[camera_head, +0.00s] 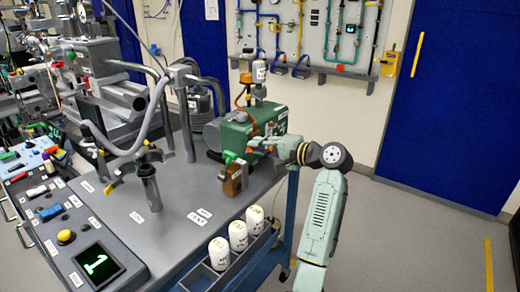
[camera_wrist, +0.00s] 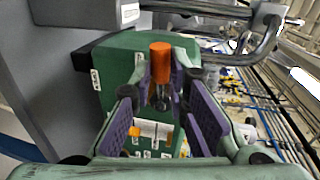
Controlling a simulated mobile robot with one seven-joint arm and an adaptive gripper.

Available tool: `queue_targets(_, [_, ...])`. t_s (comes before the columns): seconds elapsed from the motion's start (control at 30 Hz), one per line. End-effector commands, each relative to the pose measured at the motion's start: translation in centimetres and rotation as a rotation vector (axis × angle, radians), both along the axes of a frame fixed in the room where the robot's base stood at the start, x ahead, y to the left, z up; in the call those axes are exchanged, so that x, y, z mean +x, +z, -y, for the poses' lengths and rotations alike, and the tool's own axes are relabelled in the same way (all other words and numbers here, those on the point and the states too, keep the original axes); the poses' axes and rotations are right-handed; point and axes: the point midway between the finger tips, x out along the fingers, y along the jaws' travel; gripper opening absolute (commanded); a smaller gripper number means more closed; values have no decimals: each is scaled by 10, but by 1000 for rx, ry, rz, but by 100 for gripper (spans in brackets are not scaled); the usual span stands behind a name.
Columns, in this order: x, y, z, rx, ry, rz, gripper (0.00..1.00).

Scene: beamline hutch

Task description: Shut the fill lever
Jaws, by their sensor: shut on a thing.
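The lever with an orange cylindrical grip (camera_wrist: 160,58) and a dark stem stands in front of the green housing in the wrist view. My gripper (camera_wrist: 161,92) has its purple pads on both sides of the lever, shut on it just below the orange grip. In the head view my gripper (camera_head: 262,147) is at the front right of the green unit (camera_head: 235,134), and its fingers hide most of the lever there.
A white bottle (camera_head: 259,72) stands above the green unit. A copper-brown vessel (camera_head: 232,182) hangs at its front. Three white labelled bottles (camera_head: 238,236) stand in a rack at the bench edge (camera_head: 200,222). Grey curved pipes rise at the left. The floor (camera_head: 430,235) at right is clear.

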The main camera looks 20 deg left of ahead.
Motion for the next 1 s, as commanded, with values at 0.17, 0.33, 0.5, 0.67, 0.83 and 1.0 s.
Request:
queue_targets(0.17, [0,3,0,19,0,-52,0])
queue_targets(0.33, [0,4,0,27,0,-72,0])
queue_targets(0.5, [0,4,0,29,-1,-77,0])
queue_targets(0.67, [0,4,0,29,-1,-76,0])
queue_targets(0.83, [0,4,0,30,-1,-76,22])
queue_targets(1.0, [0,4,0,28,-1,-75,33])
